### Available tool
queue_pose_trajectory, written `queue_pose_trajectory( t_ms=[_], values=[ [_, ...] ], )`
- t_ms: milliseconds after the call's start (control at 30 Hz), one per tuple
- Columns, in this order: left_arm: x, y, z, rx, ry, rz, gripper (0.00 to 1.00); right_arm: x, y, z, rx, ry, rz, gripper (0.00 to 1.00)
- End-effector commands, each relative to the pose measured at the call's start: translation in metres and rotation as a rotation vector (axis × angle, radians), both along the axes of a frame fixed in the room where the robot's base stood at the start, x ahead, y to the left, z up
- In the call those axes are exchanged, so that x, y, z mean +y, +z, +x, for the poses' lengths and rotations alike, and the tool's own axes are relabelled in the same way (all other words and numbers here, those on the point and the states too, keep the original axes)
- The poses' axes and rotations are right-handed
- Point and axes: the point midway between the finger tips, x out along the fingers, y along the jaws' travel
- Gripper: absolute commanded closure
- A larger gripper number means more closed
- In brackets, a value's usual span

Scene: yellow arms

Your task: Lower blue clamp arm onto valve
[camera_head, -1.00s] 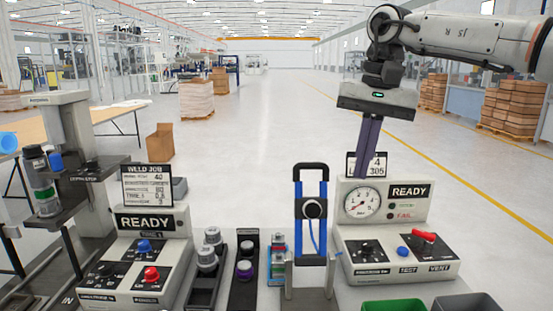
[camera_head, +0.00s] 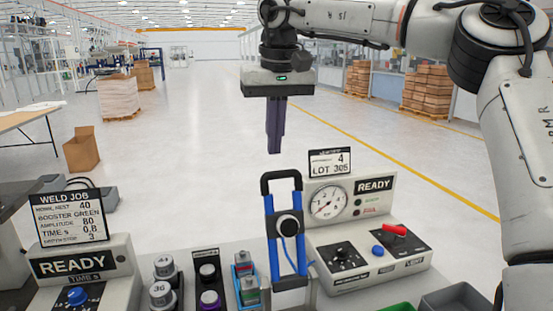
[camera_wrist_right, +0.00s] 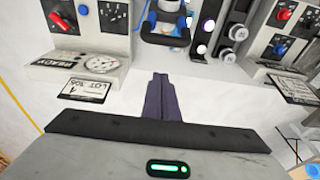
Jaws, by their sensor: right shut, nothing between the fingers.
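The blue clamp arm (camera_head: 270,225) stands upright at the tester, with two blue bars and a black handle (camera_head: 281,177) across its top. A round black-and-white part (camera_head: 289,228) sits between the bars. I cannot tell the valve apart with certainty. The clamp arm also shows at the top of the right wrist view (camera_wrist_right: 148,27), partly cut off. My right gripper (camera_head: 275,150) points down with its dark fingers shut and empty. In the head view its tips appear just above the handle, apart from it; in the right wrist view the fingers (camera_wrist_right: 160,78) point toward the clamp. My left gripper is out of view.
The tester (camera_head: 375,262) with gauge, knobs and red lever stands right of the clamp. Left are racks with grey-capped cylinders (camera_head: 162,293) and small bottles (camera_head: 245,265). A weld station (camera_head: 85,268) stands far left. A grey bin (camera_head: 455,300) is at front right.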

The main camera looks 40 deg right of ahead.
Motion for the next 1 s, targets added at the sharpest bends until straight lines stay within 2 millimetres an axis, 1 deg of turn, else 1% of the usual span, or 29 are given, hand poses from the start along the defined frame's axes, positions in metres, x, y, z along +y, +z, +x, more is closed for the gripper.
queue_pose_trajectory(
  t_ms=[33,167,300,500,833,1000],
  values=[
    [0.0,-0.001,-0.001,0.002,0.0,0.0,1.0,-0.001,-0.014,0.001,0.005,0.001,0.003,1.0],
    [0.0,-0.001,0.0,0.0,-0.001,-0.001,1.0,-0.003,-0.04,0.006,0.005,0.001,0.003,1.0],
    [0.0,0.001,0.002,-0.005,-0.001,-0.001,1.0,0.006,-0.035,-0.011,-0.002,0.004,0.002,1.0],
    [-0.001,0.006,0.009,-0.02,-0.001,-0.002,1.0,0.014,-0.032,-0.025,-0.001,-0.001,0.001,1.0],
    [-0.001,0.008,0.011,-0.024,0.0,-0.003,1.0,0.016,-0.032,-0.028,0.0,-0.001,0.0,1.0],
    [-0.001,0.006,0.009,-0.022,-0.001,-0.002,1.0,0.015,-0.032,-0.029,-0.005,-0.002,-0.002,1.0]
  ],
)
